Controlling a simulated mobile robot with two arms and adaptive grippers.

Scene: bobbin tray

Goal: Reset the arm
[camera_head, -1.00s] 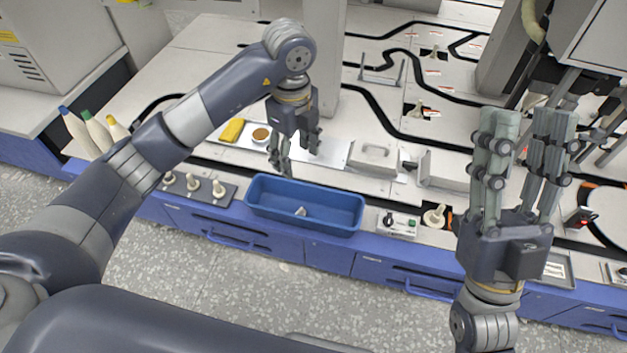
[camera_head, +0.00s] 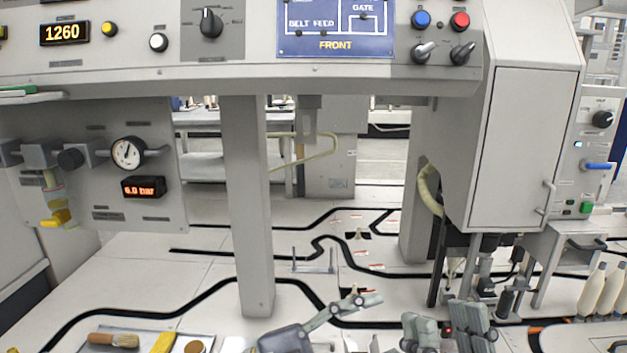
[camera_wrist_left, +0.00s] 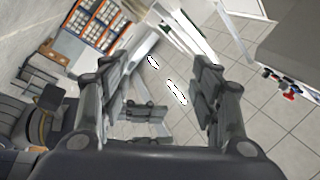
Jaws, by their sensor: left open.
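My left gripper (camera_head: 365,303) shows low in the middle of the head view, its fingers pointing to the right above the white worktop. In the left wrist view its two dark fingers (camera_wrist_left: 160,90) stand wide apart, with nothing held between them and floor beyond. My right gripper (camera_head: 448,325) shows only by its grey fingers at the bottom edge, right of centre. They stand apart and I see nothing between them. The rest of the right arm is out of view.
A control panel (camera_head: 240,70) spans the top, and a grey cabinet (camera_head: 522,140) hangs at right. A brush (camera_head: 113,340) lies at lower left.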

